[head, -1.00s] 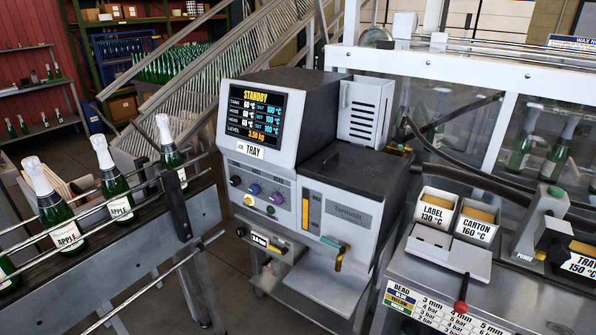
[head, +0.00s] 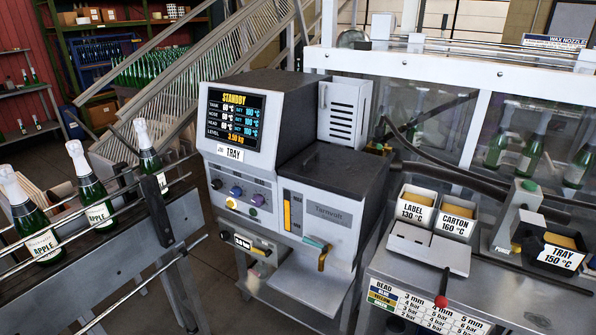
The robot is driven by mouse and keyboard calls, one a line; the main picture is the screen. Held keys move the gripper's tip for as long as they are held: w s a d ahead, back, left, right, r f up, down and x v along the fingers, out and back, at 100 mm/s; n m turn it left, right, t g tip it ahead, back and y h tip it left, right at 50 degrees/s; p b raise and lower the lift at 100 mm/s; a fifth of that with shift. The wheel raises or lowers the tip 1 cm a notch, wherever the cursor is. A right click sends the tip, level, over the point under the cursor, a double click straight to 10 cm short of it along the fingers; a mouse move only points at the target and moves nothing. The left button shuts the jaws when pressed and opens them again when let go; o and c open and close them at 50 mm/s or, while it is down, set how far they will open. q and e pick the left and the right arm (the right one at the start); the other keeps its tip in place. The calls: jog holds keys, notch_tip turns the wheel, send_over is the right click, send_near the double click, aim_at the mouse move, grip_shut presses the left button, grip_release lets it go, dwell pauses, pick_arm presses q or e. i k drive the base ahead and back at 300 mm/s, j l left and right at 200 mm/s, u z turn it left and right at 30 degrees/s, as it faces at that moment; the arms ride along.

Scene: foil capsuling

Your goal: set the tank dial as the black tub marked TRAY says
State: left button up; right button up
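The black tub marked TRAY 150 °C (head: 559,258) stands at the right end of the bench, with amber pieces in it. The melter (head: 318,205) stands in the middle. Its screen (head: 233,118) reads STANDBY, with tank 60 °C and set 100 °C. A job card under the screen (head: 230,152) reads TRAY. Neither of my grippers is in view.
White tubs marked LABEL 130 °C (head: 415,205) and CARTON 160 °C (head: 456,221) stand left of the black tub. A bead chart (head: 425,308) hangs on the bench front. A railed conveyor with green bottles (head: 95,205) runs along the left.

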aim_at(217, 184)
jog(key=i+j+u, duration=0.25)
jog(key=u, duration=0.15)
jog(key=i+j+u, duration=0.15)
jog(key=u, duration=0.25)
jog(key=i+u, duration=0.45)
jog(key=i, duration=0.75)
